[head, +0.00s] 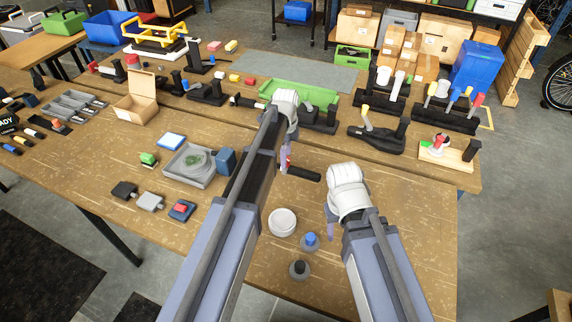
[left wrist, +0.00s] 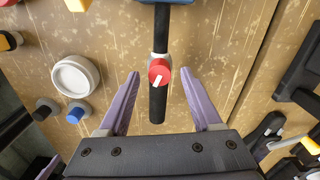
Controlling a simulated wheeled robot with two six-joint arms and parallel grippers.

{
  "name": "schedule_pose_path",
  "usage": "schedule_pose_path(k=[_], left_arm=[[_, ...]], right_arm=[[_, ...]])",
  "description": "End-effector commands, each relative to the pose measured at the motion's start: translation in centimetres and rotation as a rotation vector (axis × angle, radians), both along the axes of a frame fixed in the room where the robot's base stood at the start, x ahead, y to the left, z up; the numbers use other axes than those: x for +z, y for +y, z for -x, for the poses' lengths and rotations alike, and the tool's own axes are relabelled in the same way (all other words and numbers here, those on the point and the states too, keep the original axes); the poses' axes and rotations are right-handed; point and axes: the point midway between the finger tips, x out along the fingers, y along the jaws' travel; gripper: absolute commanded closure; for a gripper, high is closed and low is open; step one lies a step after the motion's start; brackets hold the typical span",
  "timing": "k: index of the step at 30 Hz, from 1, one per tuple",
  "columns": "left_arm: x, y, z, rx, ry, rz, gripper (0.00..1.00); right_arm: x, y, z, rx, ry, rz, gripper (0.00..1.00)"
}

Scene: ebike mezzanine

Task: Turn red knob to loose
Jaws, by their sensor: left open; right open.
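The red knob (left wrist: 159,71) has a white pointer slanting down-left in the left wrist view. It sits on a pale collar around a black bar (left wrist: 158,103). In the head view a red part (head: 288,162) and the bar's dark end (head: 304,173) show beside my left gripper (head: 284,158), which hides the rest. My left gripper is open in the left wrist view (left wrist: 160,75), its purple fingers on either side of the knob and apart from it. My right gripper (head: 331,226) is open and empty above the bench, right of the bar.
A white round dish (head: 283,222), a blue-topped bottle (head: 310,242) and a black-topped bottle (head: 299,269) stand between my arms. A grey tray (head: 178,178) lies to the left. A wooden board (head: 430,156) with a red-topped fixture stands at right. The bench's right front is clear.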

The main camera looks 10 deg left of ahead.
Motion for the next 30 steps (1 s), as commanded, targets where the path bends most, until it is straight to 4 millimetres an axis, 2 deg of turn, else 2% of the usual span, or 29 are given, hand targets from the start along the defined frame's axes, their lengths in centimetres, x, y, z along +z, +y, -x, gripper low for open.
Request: schedule_pose_path(k=[1,3,14,30], left_arm=[[-1.12,-0.01,0.0,0.0,0.0,0.0,0.34],[-1.55,-0.01,0.0,0.0,0.0,0.0,0.34],[-1.66,-0.01,0.0,0.0,0.0,0.0,0.34],[-1.67,0.0,0.0,0.0,0.0,0.0,0.95]], right_arm=[[-1.13,0.0,0.0,0.0,0.0,0.0,0.5],[-1.55,0.0,0.0,-0.001,0.0,0.0,0.5],[-1.66,0.0,0.0,-0.001,0.0,0.0,0.5],[-1.67,0.0,0.0,-0.001,0.0,0.0,0.5]])
